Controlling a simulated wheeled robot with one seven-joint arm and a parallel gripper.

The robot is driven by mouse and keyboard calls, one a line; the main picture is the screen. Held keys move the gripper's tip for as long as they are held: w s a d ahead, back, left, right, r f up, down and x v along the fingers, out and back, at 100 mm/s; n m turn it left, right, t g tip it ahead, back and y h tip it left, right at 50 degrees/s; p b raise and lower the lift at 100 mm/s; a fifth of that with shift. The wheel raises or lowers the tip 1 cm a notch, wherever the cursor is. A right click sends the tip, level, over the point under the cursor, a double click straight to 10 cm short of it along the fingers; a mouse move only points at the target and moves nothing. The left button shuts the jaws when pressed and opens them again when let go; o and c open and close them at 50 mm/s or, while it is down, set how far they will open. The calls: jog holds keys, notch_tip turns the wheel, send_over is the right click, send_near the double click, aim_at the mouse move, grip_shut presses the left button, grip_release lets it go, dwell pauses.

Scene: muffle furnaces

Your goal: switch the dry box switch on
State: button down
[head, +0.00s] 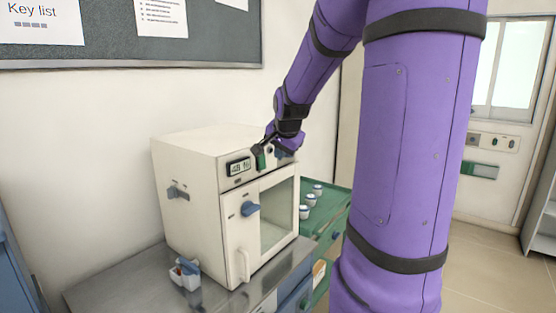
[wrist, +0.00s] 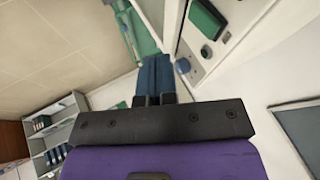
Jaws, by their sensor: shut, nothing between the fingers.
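The dry box (head: 190,200) is a white cabinet on a metal-topped bench in the head view. Its upper front panel carries a lit display (head: 239,167) and a green part (head: 261,161), perhaps the switch; its setting is unclear. My gripper (head: 263,149) is at this panel, partly covering its right side. In the wrist view my gripper's blue fingers (wrist: 155,72) are shut together and empty. Contact cannot be told.
A blue handle (head: 250,210) sits on the dry box's windowed door. A small container with blue-topped items (head: 185,275) stands on the bench (head: 115,290) in front. Several small jars (head: 305,212) stand on a green cart (head: 335,197) behind. A notice board (head: 110,52) hangs above.

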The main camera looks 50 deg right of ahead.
aim_at(262, 162)
jog(key=shift+s+v, duration=0.2)
jog(key=shift+v, duration=1.55)
jog(key=shift+f, duration=0.1)
jog(key=shift+w, duration=0.3)
jog(key=shift+f, duration=0.15)
jog(key=w+d+f, duration=0.3)
jog(key=w+f, duration=0.5)
jog(key=shift+w+f, duration=0.25)
jog(key=shift+w, duration=0.1)
jog(key=shift+a, duration=0.1)
